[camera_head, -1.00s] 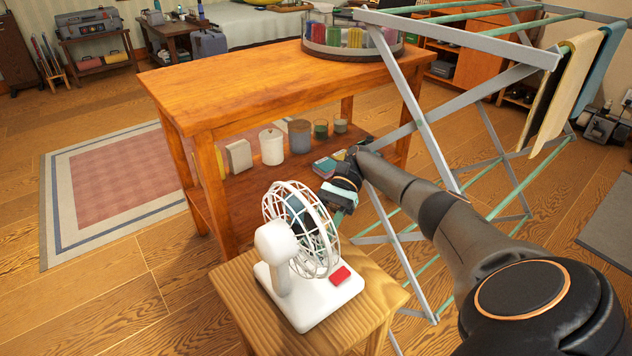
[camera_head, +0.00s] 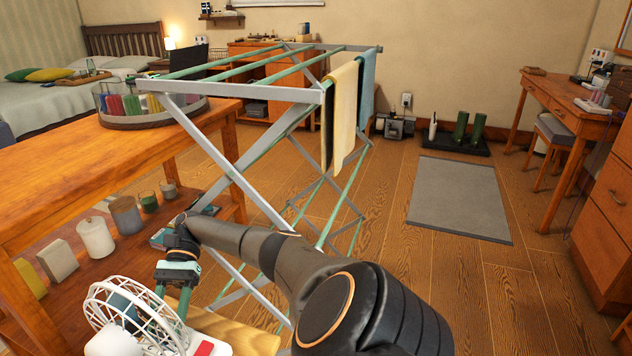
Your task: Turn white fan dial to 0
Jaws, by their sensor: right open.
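The white fan (camera_head: 132,318) stands on a small wooden stool (camera_head: 240,335) at the bottom left, with its lower part cut off by the picture edge. A red piece (camera_head: 204,348) shows on its base. I cannot make out a dial or its setting. My right gripper (camera_head: 172,298) is open, pointing down just behind the fan's wire cage. The cage partly covers the fingers, and I cannot tell whether they touch it. My left gripper is not in view.
A grey drying rack (camera_head: 232,178) with towels stands close behind my right arm. A wooden table (camera_head: 60,160) at the left bears a round tray (camera_head: 150,122), with jars on its lower shelf. Floor is clear on the right around a grey mat (camera_head: 460,198).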

